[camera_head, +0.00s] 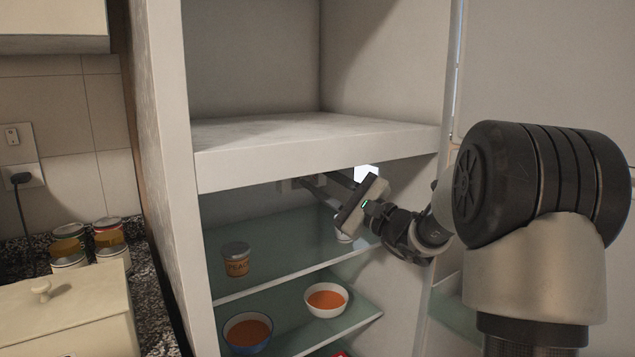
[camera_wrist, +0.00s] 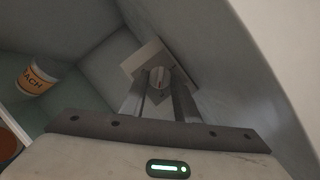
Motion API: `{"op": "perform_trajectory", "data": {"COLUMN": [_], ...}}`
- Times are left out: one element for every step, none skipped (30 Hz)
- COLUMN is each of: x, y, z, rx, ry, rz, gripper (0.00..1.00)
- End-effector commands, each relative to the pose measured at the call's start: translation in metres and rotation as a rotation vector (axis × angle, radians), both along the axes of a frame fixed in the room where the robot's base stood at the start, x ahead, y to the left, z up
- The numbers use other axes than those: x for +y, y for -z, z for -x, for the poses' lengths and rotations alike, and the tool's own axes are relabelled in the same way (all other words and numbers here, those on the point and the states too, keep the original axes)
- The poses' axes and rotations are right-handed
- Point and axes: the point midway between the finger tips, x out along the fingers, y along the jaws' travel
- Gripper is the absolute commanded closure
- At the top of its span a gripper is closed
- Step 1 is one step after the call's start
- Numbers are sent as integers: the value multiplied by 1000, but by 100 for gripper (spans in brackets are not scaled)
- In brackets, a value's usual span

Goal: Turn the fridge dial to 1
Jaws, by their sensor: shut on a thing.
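The fridge dial (camera_wrist: 159,76) is a small round grey knob on a pale square panel (camera_wrist: 150,58) in the wrist view. My gripper (camera_wrist: 158,88) reaches into the fridge, and its two fingers are shut on the dial, one on each side. In the head view my gripper (camera_head: 308,183) is under the fridge's upper shelf, with its fingers pointing left to a small pale box there. The dial itself is hidden in the head view. I cannot read any numbers on the dial or tell its setting.
A peach jar (camera_head: 236,260) stands on the glass shelf, left of my gripper. Two bowls of orange soup (camera_head: 248,332) (camera_head: 326,300) stand on the shelf below. The thick upper shelf (camera_head: 316,150) is close above my gripper. The fridge's right wall is close too.

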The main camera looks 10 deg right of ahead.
Motion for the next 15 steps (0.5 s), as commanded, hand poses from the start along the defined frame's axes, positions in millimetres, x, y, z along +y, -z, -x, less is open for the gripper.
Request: {"op": "perform_trajectory", "data": {"x": [-1,-1,-1,-1,-1,-2,-2,-2,-2,-2,-2,-2,-2,-2,-2], "y": [1,0,0,0,0,0,0,0,0,0,-1,-1,-1,-1,-1], "z": [0,0,-1,0,-1,-1,-1,-1,-1,-1,-1,-1,-1,-1,-1], "rx": [-10,-16,-24,-30,-34,-40,-45,-49,-53,-56,-59,-61,-64,-65,-66], "ry": [1,2,2,1,1,1,1,1,1,1,1,1,1,2,1], "rz": [30,45,65,80,91,106,117,127,137,144,150,156,160,163,168], "gripper": [94,94,94,94,94,94,94,94,94,94,94,94,94,94,94]}}
